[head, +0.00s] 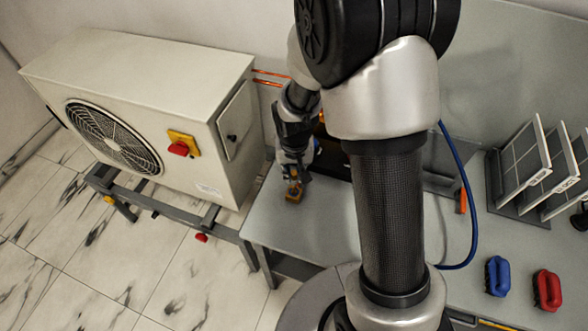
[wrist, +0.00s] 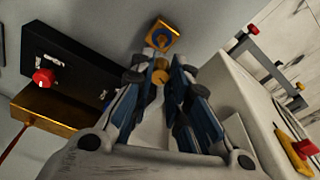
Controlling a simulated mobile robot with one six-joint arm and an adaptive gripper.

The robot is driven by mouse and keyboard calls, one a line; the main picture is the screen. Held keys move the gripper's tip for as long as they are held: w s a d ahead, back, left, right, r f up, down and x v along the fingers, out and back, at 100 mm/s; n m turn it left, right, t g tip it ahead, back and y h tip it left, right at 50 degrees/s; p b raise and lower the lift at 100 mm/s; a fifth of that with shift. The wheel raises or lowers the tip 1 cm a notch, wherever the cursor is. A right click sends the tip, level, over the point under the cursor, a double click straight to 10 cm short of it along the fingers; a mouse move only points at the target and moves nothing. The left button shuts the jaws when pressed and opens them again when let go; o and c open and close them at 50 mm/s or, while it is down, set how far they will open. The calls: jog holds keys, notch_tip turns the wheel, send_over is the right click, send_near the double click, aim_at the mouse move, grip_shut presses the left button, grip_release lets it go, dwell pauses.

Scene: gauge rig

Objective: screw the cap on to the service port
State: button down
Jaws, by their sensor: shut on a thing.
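My gripper (wrist: 163,62) is shut on a small round brass cap (wrist: 159,76), which shows between the blue fingers in the wrist view. Just past the fingertips is a yellow-orange square block (wrist: 163,37) with a blue round centre. In the head view my gripper (head: 293,168) is low over the bench, just above that block (head: 294,191). The cap is hidden there by the fingers. I cannot clearly make out the service port in either view.
A white outdoor unit (head: 150,110) with a fan stands left of the grey bench (head: 285,235). A black box with a red knob (wrist: 43,77) is beside a brass-coloured block (wrist: 75,112). Blue (head: 497,275) and red (head: 547,289) handled pieces and a panel rack lie right.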

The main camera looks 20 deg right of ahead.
aim_at(295, 189)
jog(key=shift+f+b, duration=1.9)
jog(key=shift+f, duration=0.5)
jog(key=shift+f+b, duration=0.15)
jog(key=shift+b, duration=0.15)
jog(key=shift+f+b, duration=0.8)
jog(key=shift+f, duration=0.1)
jog(key=shift+f+b, duration=0.3)
jog(key=shift+b, duration=0.05)
jog(key=shift+m+h+b, duration=0.4)
jog(key=shift+m+b, duration=1.8)
jog(key=shift+m, duration=0.3)
jog(key=shift+m, duration=0.3)
jog(key=m+g, duration=0.1)
jog(key=m, duration=0.3)
jog(key=shift+m, duration=0.4)
